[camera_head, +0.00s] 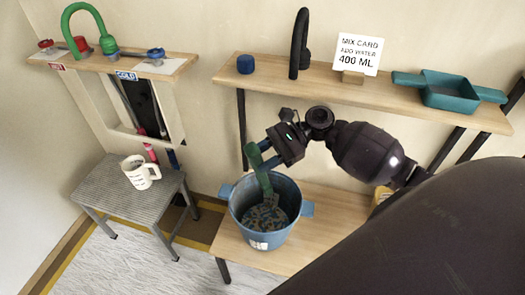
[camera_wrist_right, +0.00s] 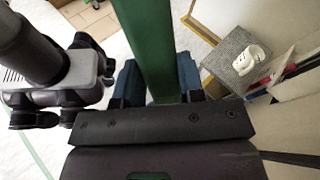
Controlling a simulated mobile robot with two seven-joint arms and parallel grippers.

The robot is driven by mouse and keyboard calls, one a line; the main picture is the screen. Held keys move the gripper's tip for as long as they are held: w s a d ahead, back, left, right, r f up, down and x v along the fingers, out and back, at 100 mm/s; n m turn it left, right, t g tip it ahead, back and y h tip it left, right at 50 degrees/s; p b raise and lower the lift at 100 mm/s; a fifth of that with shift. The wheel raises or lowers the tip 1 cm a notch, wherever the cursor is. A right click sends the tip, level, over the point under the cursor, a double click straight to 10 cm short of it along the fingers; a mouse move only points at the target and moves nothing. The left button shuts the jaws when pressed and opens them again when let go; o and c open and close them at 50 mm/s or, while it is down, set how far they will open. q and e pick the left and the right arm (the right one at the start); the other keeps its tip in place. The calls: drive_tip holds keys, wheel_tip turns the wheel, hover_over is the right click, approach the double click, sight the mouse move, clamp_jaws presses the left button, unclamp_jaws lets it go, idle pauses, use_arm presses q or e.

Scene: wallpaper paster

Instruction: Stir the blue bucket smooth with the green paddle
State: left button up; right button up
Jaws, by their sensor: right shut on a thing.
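The blue bucket (camera_head: 285,192) stands upright on the low wooden bench, with a handle on each side. Inside it is a lumpy, speckled grey-brown and blue mix (camera_head: 264,217). My right gripper (camera_head: 262,155) is above the bucket's back rim, shut on the green paddle (camera_head: 263,178). The paddle reaches down into the bucket, and its lower end is hidden in the mix. In the right wrist view the paddle's green shaft (camera_wrist_right: 150,40) runs between the blue fingers (camera_wrist_right: 157,80). My left gripper does not show clearly in either view.
A white measuring jug (camera_head: 138,172) stands on a grey stool (camera_head: 100,192) at left, below a tap shelf (camera_head: 115,64). Above the bench, a wooden shelf (camera_head: 310,82) holds a blue cap, a dark tap, a card (camera_head: 359,52) and a teal tray (camera_head: 449,90).

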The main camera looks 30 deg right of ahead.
drive_tip(key=shift+s+a+f+b, duration=1.3)
drive_tip(key=shift+s+a+f, duration=0.85)
drive_tip(key=shift+s+a, duration=0.9)
use_arm(q)
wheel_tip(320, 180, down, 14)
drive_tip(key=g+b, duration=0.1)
drive_tip(key=b, duration=1.1)
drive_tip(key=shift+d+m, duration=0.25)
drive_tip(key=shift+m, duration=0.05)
use_arm(e)
drive_tip(key=w+d+f, duration=0.2)
drive_tip(key=f, duration=0.5)
drive_tip(key=w+d+f, duration=0.2)
drive_tip(key=f, duration=0.6)
drive_tip(key=w+d+f, duration=0.3)
drive_tip(key=f, duration=0.5)
